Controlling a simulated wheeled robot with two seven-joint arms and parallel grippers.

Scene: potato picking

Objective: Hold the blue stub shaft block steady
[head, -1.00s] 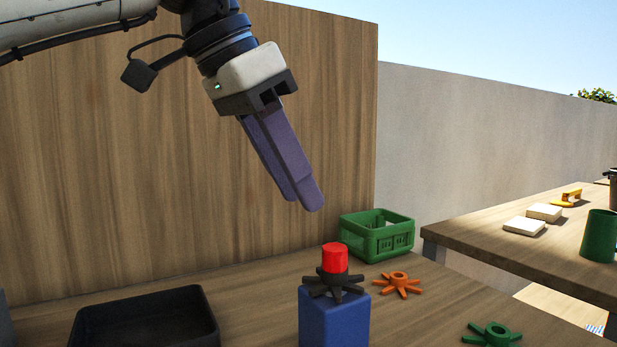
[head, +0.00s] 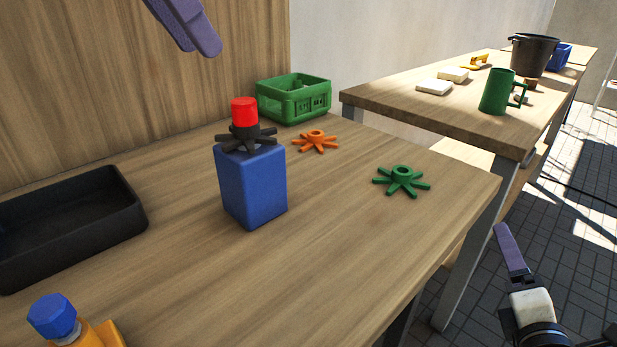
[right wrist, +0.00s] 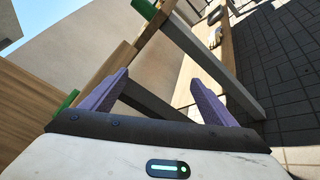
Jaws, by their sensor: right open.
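The blue stub shaft block (head: 252,187) stands upright on the wooden table. A dark spoked wheel (head: 233,141) sits on its top, with a red cap (head: 243,111) above it. My left gripper (head: 207,44) is at the top edge of the head view, above and left of the block and apart from it. Only its purple fingers show, overlapping, so its opening is unclear. My right gripper (head: 503,236) is low on the right, beyond the table edge. In the right wrist view its two fingers (right wrist: 158,78) are spread with nothing between them.
An orange spoked wheel (head: 316,142), a green one (head: 401,181) and a green crate (head: 292,101) are beyond the block. A black tray (head: 128,205) is at left, a blue-capped orange item (head: 52,316) in front.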

